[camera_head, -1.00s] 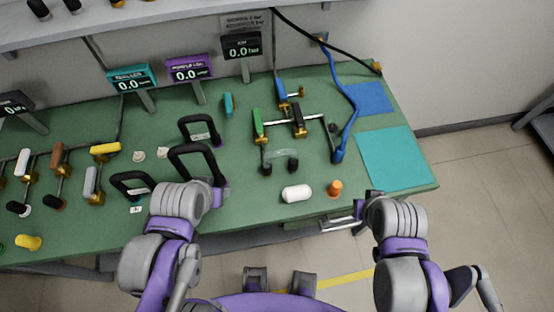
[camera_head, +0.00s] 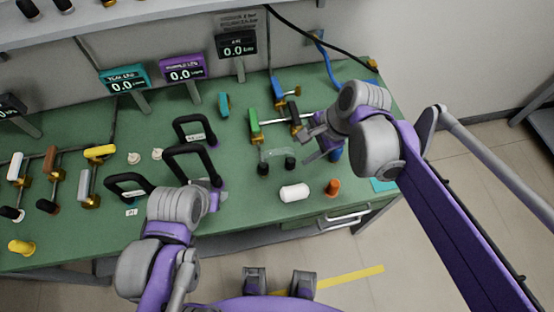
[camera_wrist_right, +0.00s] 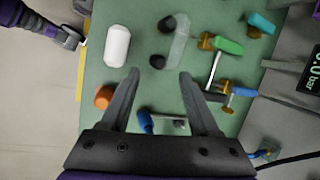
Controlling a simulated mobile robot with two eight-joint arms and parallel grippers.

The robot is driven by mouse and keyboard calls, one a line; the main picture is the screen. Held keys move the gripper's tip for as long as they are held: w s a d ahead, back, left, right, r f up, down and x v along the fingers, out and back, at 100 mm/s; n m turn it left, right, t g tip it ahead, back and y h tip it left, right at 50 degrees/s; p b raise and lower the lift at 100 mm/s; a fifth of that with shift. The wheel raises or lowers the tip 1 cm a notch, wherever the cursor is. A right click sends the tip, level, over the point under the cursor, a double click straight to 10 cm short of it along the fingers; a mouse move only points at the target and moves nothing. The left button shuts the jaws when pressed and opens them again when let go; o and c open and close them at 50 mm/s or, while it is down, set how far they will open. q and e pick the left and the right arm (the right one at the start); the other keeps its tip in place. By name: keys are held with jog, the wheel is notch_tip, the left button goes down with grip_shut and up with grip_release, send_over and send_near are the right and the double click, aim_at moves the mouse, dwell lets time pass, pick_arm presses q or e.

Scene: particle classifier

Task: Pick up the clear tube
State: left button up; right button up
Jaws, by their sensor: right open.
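The clear tube (camera_head: 279,153) is a faint see-through piece on the green table, beside two small black knobs. It also shows in the right wrist view (camera_wrist_right: 180,46), beyond my fingertips, with the black knobs along one side. My right gripper (camera_head: 309,146) is over the table just right of the tube, apart from it. Its two fingers are spread and empty in the wrist view (camera_wrist_right: 158,75). My left gripper (camera_head: 216,197) is low at the table's front edge by a black handle; its fingers are mostly hidden.
Black looped handles (camera_head: 190,163) stand to the left.

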aim_at(283, 151)
jog(key=a+f, duration=0.1)
jog(key=w+a+f+m, duration=0.1)
jog(key=a, duration=0.1)
jog(key=a+f+m, duration=0.1)
jog(key=f, duration=0.1)
jog(key=shift+w+a+g+y, duration=0.3)
jog(key=shift+w, duration=0.1)
jog(key=shift+b+x, duration=0.35)
jog(key=shift+x, duration=2.75)
jog(key=shift+w+a+r, duration=0.1)
jog(key=shift+a+r, duration=0.05)
jog(key=shift+a, duration=0.05)
jog(key=shift+c, duration=0.4)
grip_shut()
